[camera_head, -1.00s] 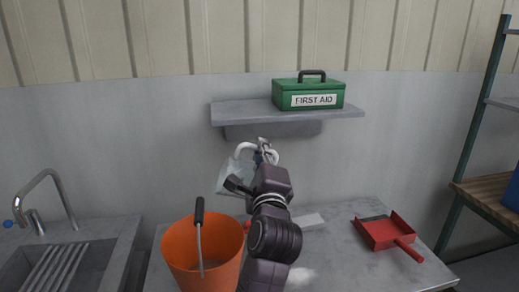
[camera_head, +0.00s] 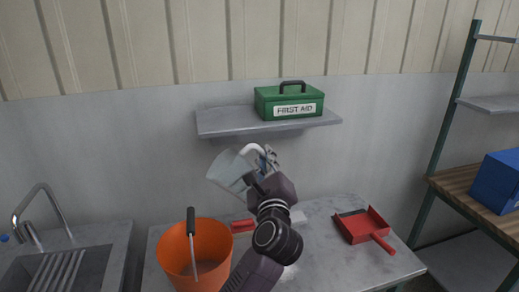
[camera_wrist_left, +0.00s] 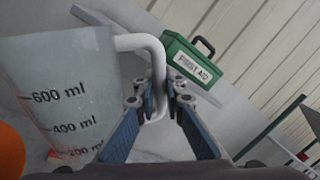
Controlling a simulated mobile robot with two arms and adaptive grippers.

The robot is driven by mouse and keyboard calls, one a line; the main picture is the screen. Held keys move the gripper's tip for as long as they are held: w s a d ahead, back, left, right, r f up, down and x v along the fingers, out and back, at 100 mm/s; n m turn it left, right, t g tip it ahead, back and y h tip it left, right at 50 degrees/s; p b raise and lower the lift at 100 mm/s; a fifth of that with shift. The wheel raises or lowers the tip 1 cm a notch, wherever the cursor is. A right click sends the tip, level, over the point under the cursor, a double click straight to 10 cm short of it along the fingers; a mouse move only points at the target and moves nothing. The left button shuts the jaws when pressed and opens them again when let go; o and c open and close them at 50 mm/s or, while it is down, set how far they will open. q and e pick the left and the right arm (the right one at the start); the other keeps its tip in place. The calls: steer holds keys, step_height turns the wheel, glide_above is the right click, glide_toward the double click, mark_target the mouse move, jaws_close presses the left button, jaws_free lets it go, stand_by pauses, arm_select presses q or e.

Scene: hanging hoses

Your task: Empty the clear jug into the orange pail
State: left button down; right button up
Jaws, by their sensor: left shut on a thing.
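The clear jug (camera_head: 229,172) hangs in the air above the table, tilted with its top toward the upper left, up and to the right of the orange pail (camera_head: 172,250). My left gripper (camera_head: 266,158) is shut on the jug's white handle (camera_wrist_left: 157,75). In the left wrist view the jug (camera_wrist_left: 55,85) fills the left side and shows its ml marks; its contents are hard to make out. My right gripper is not in view.
A grey shelf (camera_head: 215,124) with a green first aid box (camera_head: 289,101) is on the wall behind the jug. A red dustpan (camera_head: 362,226) lies on the metal table (camera_head: 325,262) at right. A sink (camera_head: 100,262) is at left and a blue box (camera_head: 497,181) at far right.

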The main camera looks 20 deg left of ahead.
arm_select(q)
steer(key=m+p, duration=0.1)
steer(key=d+p, duration=0.1)
steer(key=w+d+m+p, duration=0.1)
steer(key=shift+r+m, duration=0.25)
steer(key=shift+m, duration=0.05)
steer(key=shift+w+d+f+m+g+h+p, duration=0.2)
steer(key=shift+w+d+f+m+p, duration=0.2)
steer(key=shift+d+m+p, duration=0.45)
steer(key=shift+w+d+f+m+g+h+p, duration=0.2)
steer(key=shift+w+d+m+p, duration=0.35)
steer(key=shift+m, duration=0.55)
steer(key=shift+w+d+f+m+g+h+p, duration=0.1)
steer(key=shift+w+d+f+m+h+p, duration=0.25)
steer(key=shift+m+p, duration=0.55)
steer(key=shift+s+d, duration=0.1)
